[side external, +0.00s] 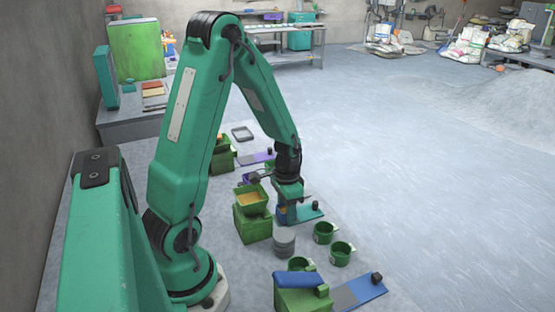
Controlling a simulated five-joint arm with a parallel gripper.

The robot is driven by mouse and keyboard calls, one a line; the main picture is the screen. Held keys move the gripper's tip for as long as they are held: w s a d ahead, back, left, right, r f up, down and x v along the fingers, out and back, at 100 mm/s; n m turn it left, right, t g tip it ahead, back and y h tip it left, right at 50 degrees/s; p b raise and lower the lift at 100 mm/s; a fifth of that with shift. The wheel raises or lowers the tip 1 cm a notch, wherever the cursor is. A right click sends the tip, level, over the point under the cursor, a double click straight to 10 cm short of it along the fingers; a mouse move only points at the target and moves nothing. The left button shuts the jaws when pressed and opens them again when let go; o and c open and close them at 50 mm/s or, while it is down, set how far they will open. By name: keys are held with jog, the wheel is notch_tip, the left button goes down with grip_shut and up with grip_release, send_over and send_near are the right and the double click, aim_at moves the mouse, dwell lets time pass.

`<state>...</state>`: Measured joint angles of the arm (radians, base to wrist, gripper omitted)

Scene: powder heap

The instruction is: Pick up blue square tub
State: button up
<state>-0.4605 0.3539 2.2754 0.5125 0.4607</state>
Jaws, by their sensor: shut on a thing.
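The blue square tub (283,215) is small in the side external view, low under my wrist near the middle of the work area. My gripper (288,202) points down over it and is shut on it. The fingers and much of the tub's upper part are hard to make out. I cannot tell whether the tub still touches the surface beneath it.
A green block with a yellow-filled tray (252,199) stands close left. Grey stacked discs (284,241) are just in front. Green round cups (324,233) and a teal board with a black knob (311,211) lie to the right. Open floor (430,190) lies farther right.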

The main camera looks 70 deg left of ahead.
jog(key=shift+r, duration=0.1)
jog(key=shift+r, duration=0.8)
jog(key=r, duration=0.2)
jog(key=shift+d+r, duration=0.35)
jog(key=d+r, duration=0.6)
jog(key=d, duration=0.5)
jog(key=shift+s+r, duration=0.25)
jog(key=shift+s, duration=0.2)
jog(key=shift+a, duration=0.1)
jog(key=w+a+f, duration=0.2)
jog(key=w+a, duration=0.1)
jog(key=a, duration=1)
jog(key=w+a+f, duration=0.2)
jog(key=w+a, duration=0.2)
jog(key=a, duration=1)
jog(key=shift+f, duration=0.2)
jog(key=shift+f, duration=0.2)
